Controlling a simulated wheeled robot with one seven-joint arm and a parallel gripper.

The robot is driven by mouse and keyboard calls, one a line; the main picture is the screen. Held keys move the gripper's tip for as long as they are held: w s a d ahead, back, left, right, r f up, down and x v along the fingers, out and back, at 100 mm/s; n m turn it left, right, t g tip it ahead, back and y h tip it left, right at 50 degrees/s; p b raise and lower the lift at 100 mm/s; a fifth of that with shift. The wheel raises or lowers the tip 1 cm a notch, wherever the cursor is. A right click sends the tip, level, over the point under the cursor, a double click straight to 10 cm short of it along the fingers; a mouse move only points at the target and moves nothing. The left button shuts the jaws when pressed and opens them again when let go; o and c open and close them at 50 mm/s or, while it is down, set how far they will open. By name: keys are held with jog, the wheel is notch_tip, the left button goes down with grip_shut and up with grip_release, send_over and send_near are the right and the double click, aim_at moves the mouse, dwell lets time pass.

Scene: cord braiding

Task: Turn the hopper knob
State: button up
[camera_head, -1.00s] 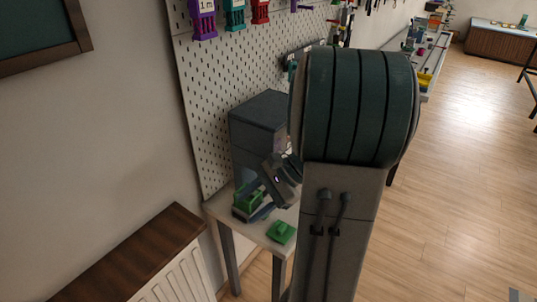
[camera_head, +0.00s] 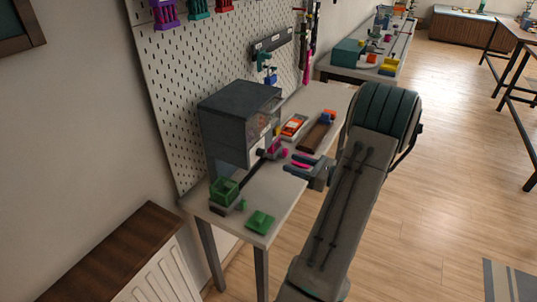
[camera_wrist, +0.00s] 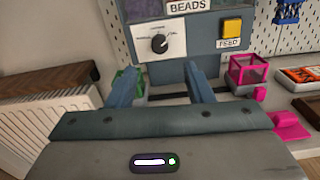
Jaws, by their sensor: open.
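The hopper is a dark grey-blue box (camera_head: 235,112) standing on the bench against the pegboard. In the wrist view its front panel carries the black round knob (camera_wrist: 159,44) on a white dial plate (camera_wrist: 146,38), below a BEADS label. A light pointer mark shows on the knob, but the dial print is too small to read. My gripper (camera_head: 290,165) is open and empty, in front of the hopper. In the wrist view my gripper (camera_wrist: 160,76) has its two blue-grey fingers apart, with their tips below the knob on either side, not touching it.
A yellow FEED button (camera_wrist: 232,26) sits right of the knob, above a pink open box (camera_wrist: 248,72). A green box (camera_head: 222,191) and green flat piece (camera_head: 260,221) lie at the bench's near end. An orange-filled tray (camera_head: 293,126) and brown tray (camera_head: 315,137) lie to the right.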

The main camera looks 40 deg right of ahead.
aim_at(265, 154)
jog(key=p+x, duration=0.1)
jog(key=x, duration=0.8)
jog(key=shift+w+a, duration=0.1)
jog(key=shift+w, duration=0.15)
jog(key=c, duration=1)
